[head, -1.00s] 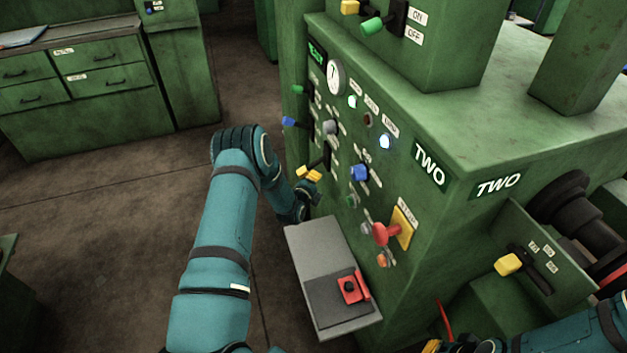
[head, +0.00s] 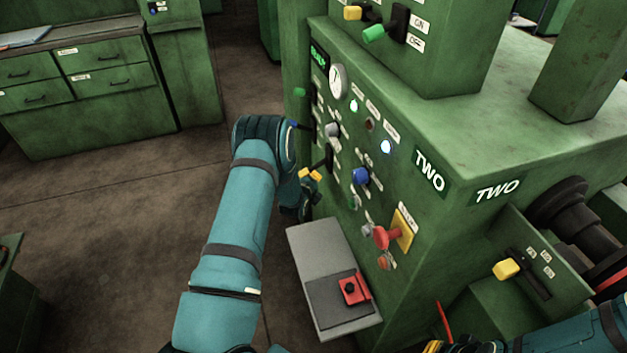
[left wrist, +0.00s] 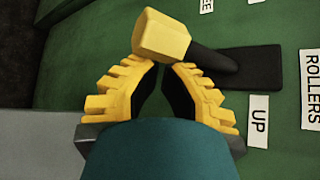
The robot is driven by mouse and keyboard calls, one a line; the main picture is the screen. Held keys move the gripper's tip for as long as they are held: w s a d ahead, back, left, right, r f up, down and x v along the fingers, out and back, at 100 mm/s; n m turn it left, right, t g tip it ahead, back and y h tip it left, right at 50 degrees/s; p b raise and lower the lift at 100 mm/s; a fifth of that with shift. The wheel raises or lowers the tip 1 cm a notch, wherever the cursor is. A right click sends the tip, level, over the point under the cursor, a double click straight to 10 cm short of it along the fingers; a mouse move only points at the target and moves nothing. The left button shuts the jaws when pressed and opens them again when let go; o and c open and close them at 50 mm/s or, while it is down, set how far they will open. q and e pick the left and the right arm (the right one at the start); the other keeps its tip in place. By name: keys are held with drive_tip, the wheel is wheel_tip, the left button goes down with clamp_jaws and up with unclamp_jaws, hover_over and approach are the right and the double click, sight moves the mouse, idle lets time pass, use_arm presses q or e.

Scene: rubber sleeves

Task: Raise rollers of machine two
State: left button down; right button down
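The roller lever with a yellow knob (left wrist: 161,36) stands on the green panel in the left wrist view. Its black shaft runs to a dark slot plate (left wrist: 262,67), beside labels reading UP (left wrist: 259,121) and ROLLERS (left wrist: 311,90). My left gripper (left wrist: 161,68) has its yellow ribbed fingers slightly apart, tips just short of the knob, nothing between them. In the head view the left gripper (head: 303,190) is small and partly hidden beside machine two's panel (head: 345,140). My right gripper (head: 436,347) barely shows at the bottom edge.
A grey ledge (head: 318,250) with a red switch (head: 352,288) juts out below the panel. A red knob on a yellow plate (head: 402,232) and a blue knob (head: 361,176) stick out nearby. Another yellow-knobbed lever (head: 507,269) is at the right. Floor left of my arm is clear.

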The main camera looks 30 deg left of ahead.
sight(310, 171)
use_arm(q)
drive_tip(key=shift+r, duration=0.15)
drive_tip(key=shift+s+a+r+m+g+p, duration=0.4)
drive_tip(key=shift+r+g, duration=0.1)
drive_tip(key=shift+r, duration=0.1)
drive_tip(key=shift+s+a+r+g+y, duration=0.1)
drive_tip(key=shift+a+r+g+y, duration=0.05)
drive_tip(key=shift+r+g+y, duration=0.2)
idle(1.1)
drive_tip(key=shift+r+p, duration=0.5)
drive_tip(key=shift+r, duration=0.25)
